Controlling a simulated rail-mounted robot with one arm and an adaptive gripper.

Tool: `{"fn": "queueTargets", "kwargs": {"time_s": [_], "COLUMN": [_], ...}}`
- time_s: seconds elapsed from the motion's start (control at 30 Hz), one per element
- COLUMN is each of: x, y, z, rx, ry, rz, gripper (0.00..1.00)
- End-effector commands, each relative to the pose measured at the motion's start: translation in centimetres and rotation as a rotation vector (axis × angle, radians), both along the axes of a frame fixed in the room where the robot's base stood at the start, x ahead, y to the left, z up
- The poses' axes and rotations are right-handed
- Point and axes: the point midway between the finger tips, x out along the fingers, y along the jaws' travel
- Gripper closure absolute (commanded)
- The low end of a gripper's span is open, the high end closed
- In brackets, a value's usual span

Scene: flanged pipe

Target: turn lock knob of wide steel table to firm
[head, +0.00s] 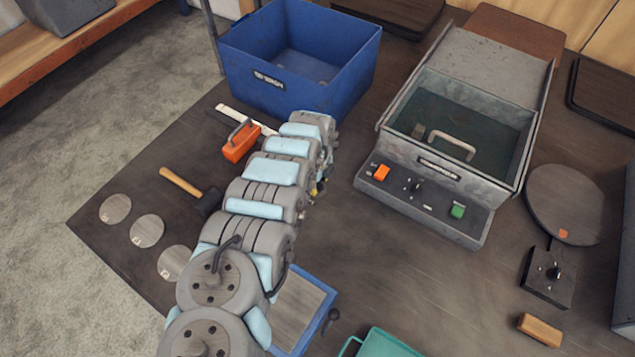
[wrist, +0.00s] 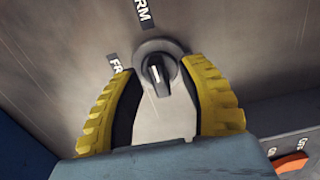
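The lock knob (wrist: 158,76) is a dark round dial with a raised grip and a white mark, set on the steel tabletop. A "FIRM" label (wrist: 143,12) lies above it, and a partly hidden label starting "FR" (wrist: 116,66) lies to its left. The white mark points up and slightly left, roughly towards "FIRM"; exact alignment is hard to tell. My gripper (wrist: 157,72) is open, its yellow-backed fingers on either side of the knob with gaps visible. In the head view my arm hides the knob, and the wide steel table (head: 420,290) spreads around it.
A blue bin (head: 250,85) stands behind my arm. A grey machine (head: 425,205) with an orange switch (head: 381,172) stands to the right. An orange block-like tool (head: 240,142) and a hammer (head: 190,188) lie to the left. Several round discs (head: 147,230) lie near the left edge.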

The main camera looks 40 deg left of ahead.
Motion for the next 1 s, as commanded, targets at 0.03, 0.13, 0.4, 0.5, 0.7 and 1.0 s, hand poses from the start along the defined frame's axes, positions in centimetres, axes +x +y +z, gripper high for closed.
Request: {"fn": "queueTargets", "kwargs": {"time_s": [0.03, 0.13, 0.4, 0.5, 0.7, 1.0], "x": [0.0, 0.0, 0.0, 0.1, -0.1, -0.1], "y": [0.0, 0.0, 0.0, 0.1, 0.1, 0.1], "z": [0.0, 0.0, 0.7, 1.5, 3.1, 5.9], "rx": [0.000, 0.000, -0.001, 0.000, 0.000, 0.002], "ry": [0.000, 0.000, 0.001, 0.000, 0.003, 0.001], "rz": [0.000, 0.001, 0.000, 0.000, 0.000, 0.001], "gripper": [0.59, 0.59, 0.59, 0.59, 0.59, 0.59]}}
